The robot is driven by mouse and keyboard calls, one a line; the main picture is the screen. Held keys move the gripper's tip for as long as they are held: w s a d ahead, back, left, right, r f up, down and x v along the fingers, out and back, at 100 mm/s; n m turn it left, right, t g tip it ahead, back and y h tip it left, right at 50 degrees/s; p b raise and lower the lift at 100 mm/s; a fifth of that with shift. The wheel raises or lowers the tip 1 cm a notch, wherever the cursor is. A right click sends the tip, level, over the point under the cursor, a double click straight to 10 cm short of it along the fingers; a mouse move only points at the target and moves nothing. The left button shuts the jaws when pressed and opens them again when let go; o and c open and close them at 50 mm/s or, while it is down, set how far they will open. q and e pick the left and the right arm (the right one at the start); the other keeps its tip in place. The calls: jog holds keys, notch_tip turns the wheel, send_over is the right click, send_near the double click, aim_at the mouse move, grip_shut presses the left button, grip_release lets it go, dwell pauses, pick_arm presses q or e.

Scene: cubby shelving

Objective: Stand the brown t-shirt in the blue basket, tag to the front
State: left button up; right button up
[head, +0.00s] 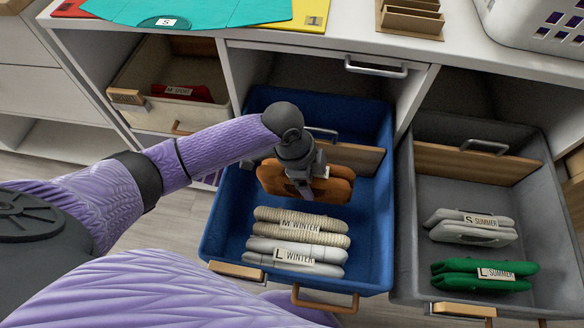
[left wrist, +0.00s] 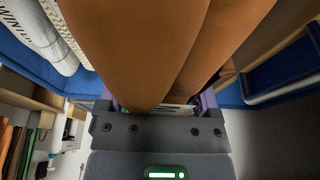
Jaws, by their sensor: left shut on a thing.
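The brown t-shirt (head: 333,188) is a folded bundle inside or just above the blue basket (head: 225,215), in front of a wooden divider. My left gripper (head: 303,190) reaches down from above and is shut on the shirt. The shirt also fills the upper middle of the left wrist view (left wrist: 135,50). A pale tag shows partly beside the gripper in the head view; its text is hidden. I cannot tell whether the shirt touches the basket floor. My right gripper is not in view.
In the blue basket, a cream M WINTER bundle (head: 322,238) and a white L WINTER bundle (head: 265,246) lie in front of the brown shirt. A grey basket (head: 400,235) at right holds white and green SUMMER bundles. A cream basket (head: 140,75) at left holds a red bundle.

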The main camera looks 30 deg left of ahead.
pick_arm(q)
notch_tip(320, 180, down, 10)
jog(key=b, duration=0.5)
jog(key=shift+b, duration=0.4)
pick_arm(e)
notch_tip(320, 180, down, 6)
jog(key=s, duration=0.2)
pick_arm(q)
jog(key=shift+r, duration=0.35)
jog(key=o, duration=1.2)
jog(key=shift+f, duration=0.1)
jog(key=shift+c, duration=0.2)
jog(key=p+v, duration=0.8)
jog(key=v, duration=0.4)
jog(key=shift+w+r, duration=0.1)
jog(key=shift+r, duration=0.1)
jog(key=shift+f, duration=0.1)
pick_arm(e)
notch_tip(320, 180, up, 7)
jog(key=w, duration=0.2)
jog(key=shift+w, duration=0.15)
